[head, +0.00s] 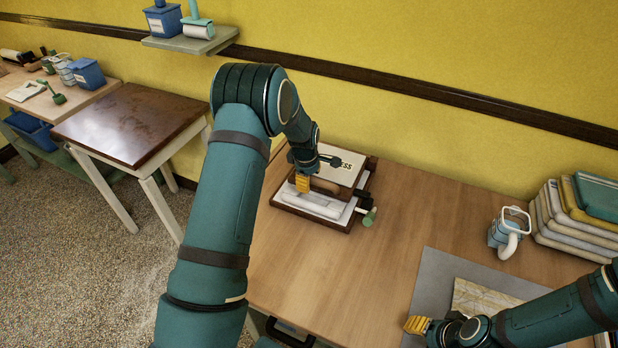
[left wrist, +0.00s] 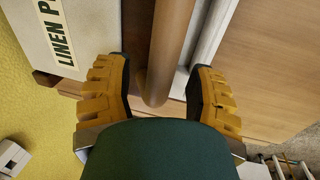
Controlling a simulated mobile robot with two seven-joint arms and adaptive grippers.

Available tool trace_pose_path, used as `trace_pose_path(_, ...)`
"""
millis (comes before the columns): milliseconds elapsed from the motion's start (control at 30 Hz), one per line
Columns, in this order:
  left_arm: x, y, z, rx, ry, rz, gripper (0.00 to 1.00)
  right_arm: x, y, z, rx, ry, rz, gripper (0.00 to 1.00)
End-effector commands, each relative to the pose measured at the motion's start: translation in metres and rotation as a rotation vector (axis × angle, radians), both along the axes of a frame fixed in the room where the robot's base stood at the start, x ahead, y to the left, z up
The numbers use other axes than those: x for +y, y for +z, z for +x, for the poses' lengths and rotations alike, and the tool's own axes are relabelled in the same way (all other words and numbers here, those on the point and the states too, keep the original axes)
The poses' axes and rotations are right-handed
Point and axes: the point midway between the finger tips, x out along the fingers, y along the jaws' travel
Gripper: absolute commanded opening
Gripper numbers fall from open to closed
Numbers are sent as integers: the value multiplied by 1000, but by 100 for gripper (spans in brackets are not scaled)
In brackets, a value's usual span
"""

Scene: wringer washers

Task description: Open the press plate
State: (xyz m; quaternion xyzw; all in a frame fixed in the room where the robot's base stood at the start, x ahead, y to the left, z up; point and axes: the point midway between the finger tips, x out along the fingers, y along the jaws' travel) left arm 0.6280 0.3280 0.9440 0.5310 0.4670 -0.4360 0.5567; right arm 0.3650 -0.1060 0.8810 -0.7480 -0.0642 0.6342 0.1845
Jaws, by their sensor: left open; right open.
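The linen press stands on the wooden table, with a cream press plate (head: 345,166) lettered on top; the plate also shows in the left wrist view (left wrist: 62,35). A round wooden bar (head: 325,187) runs along the plate's front side, above a white layer on a dark wooden base (head: 322,217). My left gripper (head: 303,183) is at the bar's left end. In the left wrist view its yellow fingers are open, with the bar (left wrist: 168,50) between them and gaps visible on both sides. My right gripper (head: 418,325) is low over the grey mat, away from the press; its finger gap is hard to see.
A green-ended handle (head: 369,216) sticks out at the press's right. The grey mat (head: 432,275) holds a patterned cloth (head: 480,298). The table between press and mug is clear.

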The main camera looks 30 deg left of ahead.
Motion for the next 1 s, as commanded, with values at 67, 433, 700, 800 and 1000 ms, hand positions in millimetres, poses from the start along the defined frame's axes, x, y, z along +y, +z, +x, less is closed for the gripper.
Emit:
trace_pose_path(67, 0, 0, 0, 0, 0, 0, 55, 0, 0, 0, 0, 0, 0, 47)
trace_pose_path(433, 0, 0, 0, 0, 0, 0, 0, 0, 0, 0, 0, 0, 0, 47)
trace_pose_path(700, 0, 0, 0, 1, 0, 0, 0, 0, 0, 0, 0, 0, 0, 47)
trace_pose_path(800, 0, 4, 1, 0, 0, 0, 0, 0, 1, 0, 0, 0, 0, 47)
trace_pose_path(1000, 0, 9, 4, -1, 1, 0, 0, 0, 3, 0, 0, 0, 1, 47)
